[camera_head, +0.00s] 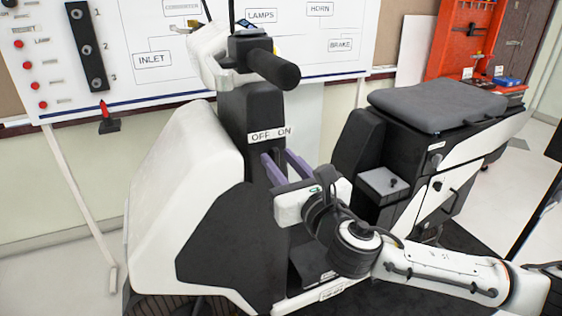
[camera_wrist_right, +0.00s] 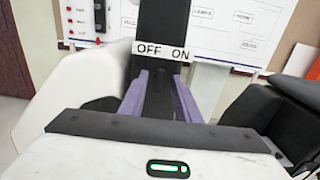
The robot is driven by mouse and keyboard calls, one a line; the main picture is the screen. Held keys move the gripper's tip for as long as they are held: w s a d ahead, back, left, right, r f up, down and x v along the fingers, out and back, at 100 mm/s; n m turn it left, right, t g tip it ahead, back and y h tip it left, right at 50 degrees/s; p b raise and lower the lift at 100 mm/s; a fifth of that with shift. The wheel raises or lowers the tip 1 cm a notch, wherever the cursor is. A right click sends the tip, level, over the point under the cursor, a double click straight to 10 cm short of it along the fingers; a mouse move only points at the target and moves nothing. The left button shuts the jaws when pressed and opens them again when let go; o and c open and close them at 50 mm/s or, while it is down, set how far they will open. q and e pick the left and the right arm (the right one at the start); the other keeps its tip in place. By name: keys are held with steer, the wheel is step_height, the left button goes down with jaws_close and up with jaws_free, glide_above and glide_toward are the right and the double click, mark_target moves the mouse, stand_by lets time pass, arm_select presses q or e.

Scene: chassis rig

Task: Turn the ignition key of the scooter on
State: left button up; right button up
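The scooter (camera_head: 187,170) is white and black. Its dark front column (camera_head: 252,115) carries a white OFF/ON label (camera_head: 270,134), which also shows in the right wrist view (camera_wrist_right: 162,52). I cannot make out the ignition key in either view. My right gripper (camera_head: 276,160) is just below the label, its purple fingers pointing at the column. In the right wrist view the fingers (camera_wrist_right: 160,82) stand well apart, with the dark column face visible between them and nothing seen held. I cannot tell whether the fingertips touch the column. My left gripper is not in view.
A black handlebar grip (camera_head: 273,69) juts out above the label. The grey seat (camera_head: 437,103) is to the right of my right gripper. A whiteboard (camera_head: 330,45) with labels and a red tool rack (camera_head: 468,38) stand behind the scooter.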

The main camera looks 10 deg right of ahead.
jaws_close()
stand_by(0.3)
steer(key=shift+m+p, duration=0.4)
steer(key=shift+m, duration=1.5)
steer(key=m+p, duration=0.1)
steer(key=m, duration=0.1)
steer(key=shift+d+m, duration=0.1)
steer(key=shift+m, duration=0.3)
steer(key=m+p, duration=0.1)
steer(key=m, duration=0.4)
steer(key=shift+f, duration=0.15)
steer(key=shift+m, duration=0.3)
